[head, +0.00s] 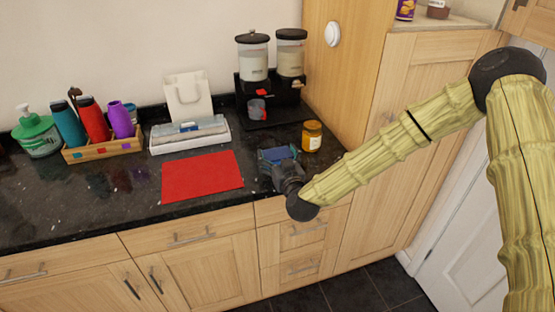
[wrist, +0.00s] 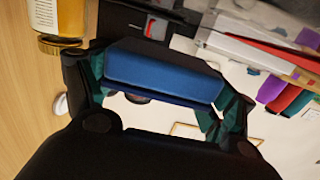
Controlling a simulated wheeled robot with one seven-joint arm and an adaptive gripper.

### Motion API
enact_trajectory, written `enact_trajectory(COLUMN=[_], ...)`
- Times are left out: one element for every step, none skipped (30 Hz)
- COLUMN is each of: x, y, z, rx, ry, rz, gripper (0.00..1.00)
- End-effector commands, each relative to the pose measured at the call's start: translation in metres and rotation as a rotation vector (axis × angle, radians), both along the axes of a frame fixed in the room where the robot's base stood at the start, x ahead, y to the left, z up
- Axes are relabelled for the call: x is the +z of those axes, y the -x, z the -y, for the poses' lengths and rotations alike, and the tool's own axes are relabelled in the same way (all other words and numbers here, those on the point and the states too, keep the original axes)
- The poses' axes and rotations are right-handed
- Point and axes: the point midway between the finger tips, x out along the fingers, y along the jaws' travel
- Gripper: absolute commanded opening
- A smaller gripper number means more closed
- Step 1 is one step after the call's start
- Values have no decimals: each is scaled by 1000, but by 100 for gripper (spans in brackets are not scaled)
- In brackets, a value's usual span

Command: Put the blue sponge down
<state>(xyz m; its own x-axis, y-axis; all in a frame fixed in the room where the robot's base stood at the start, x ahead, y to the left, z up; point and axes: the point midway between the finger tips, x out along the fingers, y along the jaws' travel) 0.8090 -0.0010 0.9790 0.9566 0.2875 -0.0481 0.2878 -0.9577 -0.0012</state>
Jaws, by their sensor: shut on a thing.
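The blue sponge (wrist: 163,76) is a block held between the fingers of my gripper (wrist: 165,95) in the wrist view. In the head view the sponge (head: 277,154) shows at the front of my gripper (head: 278,160). The gripper is shut on it, over the dark granite counter (head: 110,197), to the right of a red mat (head: 202,176). I cannot tell whether the sponge touches the counter.
An amber jar (head: 312,136) stands close to the right of my gripper. A twin dispenser (head: 271,80) stands behind. A white tray (head: 189,136) and a wooden rack (head: 103,148) with bottles stand left. The counter in front of the rack is clear.

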Motion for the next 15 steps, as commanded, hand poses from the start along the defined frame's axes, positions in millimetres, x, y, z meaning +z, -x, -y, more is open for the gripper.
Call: enact_trajectory(x=[0,0,-1,-1,-1,-1,-1,-5,-9,-12,-15,-19,-22,-24,-27], y=[-3,-4,-6,-7,-10,-14,-17,-15,-15,-14,-15,-15,-15,-15,-15], z=[1,1,1,1,2,2,3,2,2,2,2,3,3,2,2], rx=[-1,0,0,0,-1,-1,-2,0,0,0,0,-1,-1,-1,0], ry=[0,0,0,0,0,0,0,1,0,0,0,0,0,1,1], rz=[0,-1,-1,-1,-1,-1,0,-3,-4,-4,-3,-4,-3,-2,-2], gripper=[68,68,68,68,68,68,68,68,68,68,68,68,68,68,68])
